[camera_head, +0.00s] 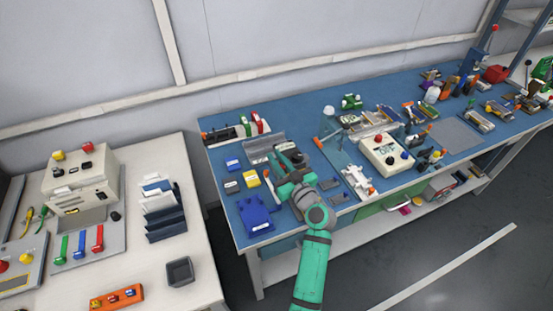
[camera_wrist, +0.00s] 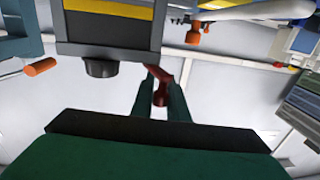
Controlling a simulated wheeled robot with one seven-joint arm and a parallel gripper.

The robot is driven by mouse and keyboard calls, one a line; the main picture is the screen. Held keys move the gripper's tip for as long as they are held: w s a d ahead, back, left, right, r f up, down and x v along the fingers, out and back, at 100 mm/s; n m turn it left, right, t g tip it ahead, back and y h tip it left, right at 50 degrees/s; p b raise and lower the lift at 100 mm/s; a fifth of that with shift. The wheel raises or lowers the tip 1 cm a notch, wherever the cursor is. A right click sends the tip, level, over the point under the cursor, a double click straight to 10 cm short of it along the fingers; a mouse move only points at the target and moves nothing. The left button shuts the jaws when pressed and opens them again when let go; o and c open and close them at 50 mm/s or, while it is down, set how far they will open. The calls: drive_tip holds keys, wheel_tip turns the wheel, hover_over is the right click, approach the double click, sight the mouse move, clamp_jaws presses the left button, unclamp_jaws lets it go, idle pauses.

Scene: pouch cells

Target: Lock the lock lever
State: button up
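My gripper (camera_head: 287,178) is over the left part of the blue workbench, at a small grey and dark fixture that its hand and arm partly cover. In the wrist view my gripper (camera_wrist: 161,92) points away from the camera with its two dark green fingers close together. A red-orange lever (camera_wrist: 158,74) shows between and just beyond the fingertips, its upper end bent to the left. It is beside a dark grey block (camera_wrist: 108,30) with a yellow stripe and a black round foot. I cannot tell whether the fingers touch the lever. The lever is not distinct in the head view.
A white control box (camera_head: 386,153) stands to the right. An orange-tipped handle (camera_wrist: 40,67) shows left in the wrist view.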

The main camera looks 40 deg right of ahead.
drive_tip(key=o, duration=0.4)
drive_tip(key=shift+c, duration=0.2)
drive_tip(key=shift+s, duration=0.15)
drive_tip(key=s+a, duration=0.1)
drive_tip(key=s, duration=0.9)
drive_tip(key=shift+s+a, duration=0.2)
drive_tip(key=shift+s, duration=0.05)
